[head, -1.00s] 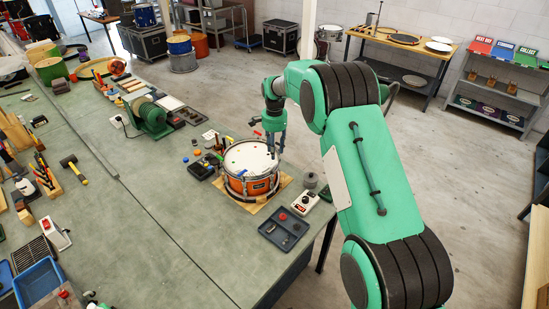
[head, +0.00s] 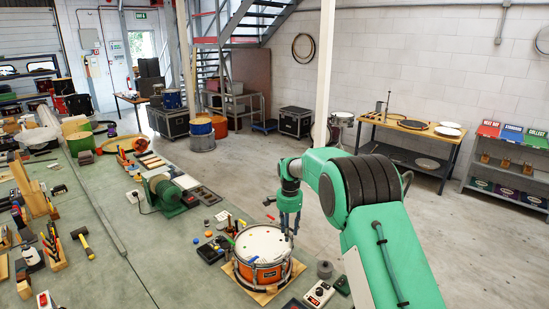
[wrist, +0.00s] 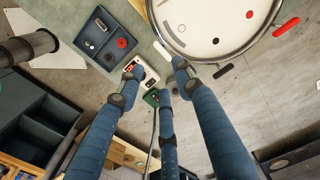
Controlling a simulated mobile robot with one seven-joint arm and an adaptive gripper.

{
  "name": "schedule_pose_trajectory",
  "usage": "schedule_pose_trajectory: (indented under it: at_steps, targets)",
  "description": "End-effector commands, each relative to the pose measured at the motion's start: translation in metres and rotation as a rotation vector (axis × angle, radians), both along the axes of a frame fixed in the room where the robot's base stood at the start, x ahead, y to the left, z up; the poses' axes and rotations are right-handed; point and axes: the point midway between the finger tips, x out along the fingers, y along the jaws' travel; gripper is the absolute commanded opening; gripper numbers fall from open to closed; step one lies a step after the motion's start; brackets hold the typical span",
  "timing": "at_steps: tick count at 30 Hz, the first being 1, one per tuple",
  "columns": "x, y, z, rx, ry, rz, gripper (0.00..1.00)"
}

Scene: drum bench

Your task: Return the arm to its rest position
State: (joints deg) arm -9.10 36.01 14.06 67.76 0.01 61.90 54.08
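My gripper (head: 289,226) is at the end of my green arm, above the right back rim of the orange snare drum (head: 262,272). Its blue fingers (wrist: 160,78) are spread apart in the wrist view with nothing held between them. The drum's white head and metal rim (wrist: 212,30) show at the top of the wrist view, and the fingers look clear of it. My arm is bent and reaches in from the right of the head view.
The drum stands on a wooden board at the bench's (head: 140,240) right edge. A grey tray (wrist: 102,38) and a white control box (head: 319,293) lie close by. A green-framed roller (head: 168,190) stands behind the drum. Open floor (head: 245,160) lies beyond the bench.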

Motion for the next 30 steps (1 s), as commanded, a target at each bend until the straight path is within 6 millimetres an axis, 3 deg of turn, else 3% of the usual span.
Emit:
schedule_pose_trajectory:
  at_steps: [5,11,18,30]
  targets:
    - [-0.012,-0.008,0.025,0.003,-0.023,0.027,0.35]
    - [-0.040,-0.021,0.065,0.005,-0.057,0.082,0.35]
    - [-0.084,-0.040,0.113,0.004,-0.103,0.156,0.35]
    - [-0.171,-0.068,0.171,-0.009,-0.179,0.280,0.35]
